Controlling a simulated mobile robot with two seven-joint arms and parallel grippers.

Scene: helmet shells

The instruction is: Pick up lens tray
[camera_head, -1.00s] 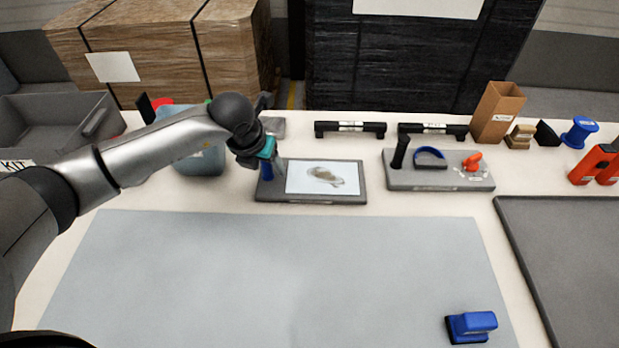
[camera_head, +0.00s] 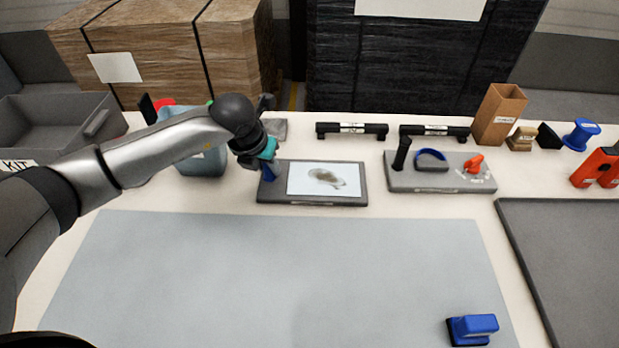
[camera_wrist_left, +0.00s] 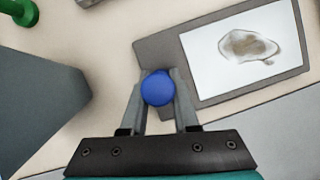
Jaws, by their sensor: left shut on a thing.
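The lens tray (camera_head: 312,199) is a flat dark grey tray with a white panel (camera_head: 340,181) bearing a brownish oval lens shape. It appears to rest on the table behind the grey-blue mat. A blue upright grip (camera_head: 269,174) stands at its left end. My left gripper (camera_head: 268,166) is shut on this grip from above. In the left wrist view the round blue top (camera_wrist_left: 158,88) of the grip sits between the two fingers, and the tray (camera_wrist_left: 155,53) extends to the right. The fingers partly hide the grip. My right gripper is out of view.
A blue-grey bin (camera_head: 203,160) stands close left of the gripper. A grey board (camera_head: 440,183) with tools is right of the tray, and two black bars (camera_head: 352,131) lie behind. The mat (camera_head: 270,265) in front is mostly clear, with a blue-handled block (camera_head: 472,328) at its corner.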

